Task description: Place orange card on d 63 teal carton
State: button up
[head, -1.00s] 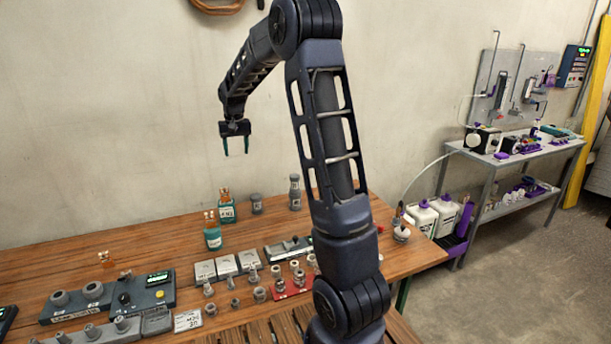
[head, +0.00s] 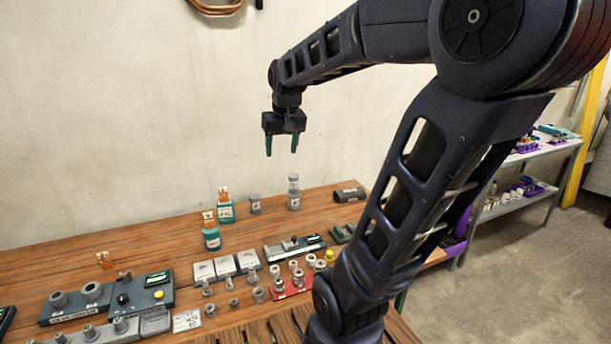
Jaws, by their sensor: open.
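My gripper (head: 281,146) hangs fingers down, open and empty, in the air above the back of the table, well clear of the objects below. A teal carton (head: 226,213) with a white label stands at the back of the table, with a small orange piece (head: 223,193) on top. A rounder teal container (head: 211,238) stands just in front of it, also topped by an orange piece (head: 208,217). Another small orange piece (head: 105,260) stands at the left behind the grey units. The labels are too small to read, so I cannot tell which is d 63.
Grey bottles (head: 294,192) stand at the back, right of the teal containers. Grey control boxes (head: 142,293), pale blocks (head: 224,266) and several metal fittings fill the front of the wooden table (head: 150,237). A metal side bench (head: 540,152) stands at the right. The back left tabletop is clear.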

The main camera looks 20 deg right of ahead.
jog(key=s+d+f+t, duration=0.1)
jog(key=s+d+f, duration=0.1)
jog(key=s, duration=1)
jog(key=shift+s+f, duration=0.35)
jog(key=shift+f, duration=0.45)
